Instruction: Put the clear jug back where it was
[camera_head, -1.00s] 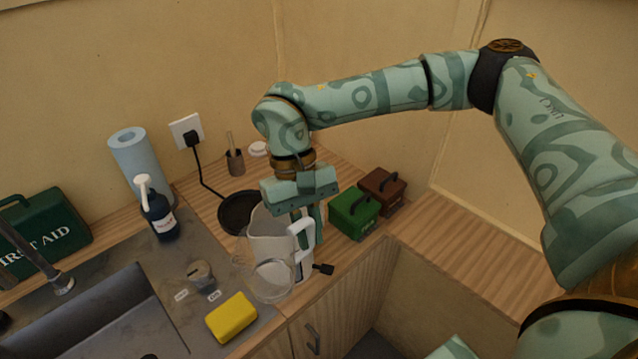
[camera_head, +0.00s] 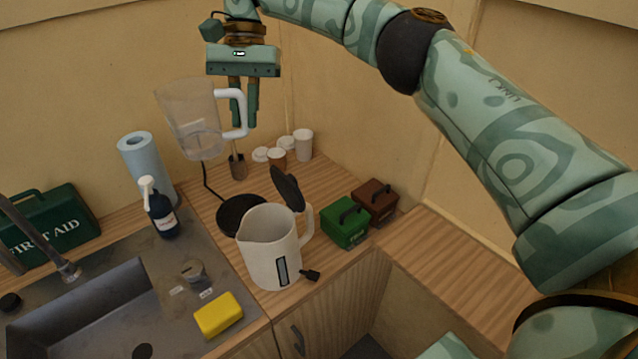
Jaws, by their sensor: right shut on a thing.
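The clear jug (camera_head: 190,112) is a see-through pitcher with a white handle, held up in the air in front of the back wall, slightly tilted. My right gripper (camera_head: 244,118) points down with its fingers at the jug's handle and is shut on it. Below the jug, a cream kettle (camera_head: 268,250) stands on the wooden counter (camera_head: 330,180) with its dark lid raised. A round black base (camera_head: 240,214) lies behind the kettle. My left gripper is not in view.
A green box (camera_head: 344,224) and a brown box (camera_head: 375,202) stand right of the kettle. White cups (camera_head: 303,145) stand at the back corner. A blue paper roll (camera_head: 146,165), dark bottle (camera_head: 159,210), yellow sponge (camera_head: 218,315) and sink (camera_head: 100,310) are on the left.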

